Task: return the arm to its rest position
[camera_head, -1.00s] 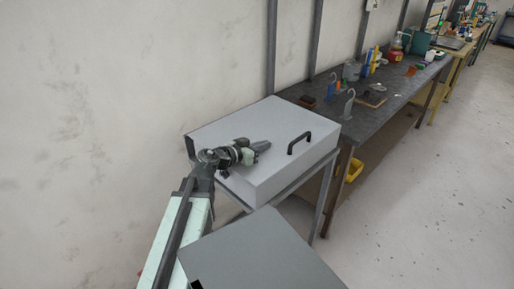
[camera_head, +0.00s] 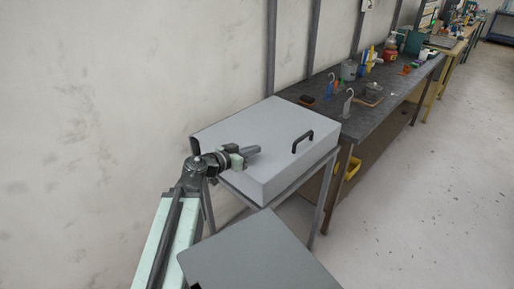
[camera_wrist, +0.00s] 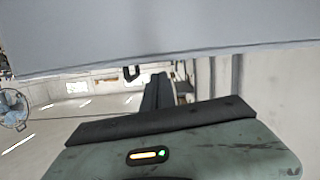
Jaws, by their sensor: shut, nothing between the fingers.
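My gripper (camera_head: 252,151) shows in the head view at the end of my arm, shut and empty. It is in front of or over the left part of a grey box (camera_head: 262,133) with a black handle (camera_head: 302,142). I cannot tell whether it touches the box. My arm runs up from the lower left of the head view and bends right at the wrist. In the wrist view, a large grey surface (camera_wrist: 160,30) fills the top, and the fingers are not clearly visible.
The box rests on a metal stand (camera_head: 322,205). A dark workbench (camera_head: 385,95) with hooks, bottles and tools runs back to the right. A yellow bin (camera_head: 350,169) is below it. A plain wall (camera_head: 100,90) is on the left. Open floor (camera_head: 440,190) lies right. A fan (camera_wrist: 12,108) shows in the wrist view.

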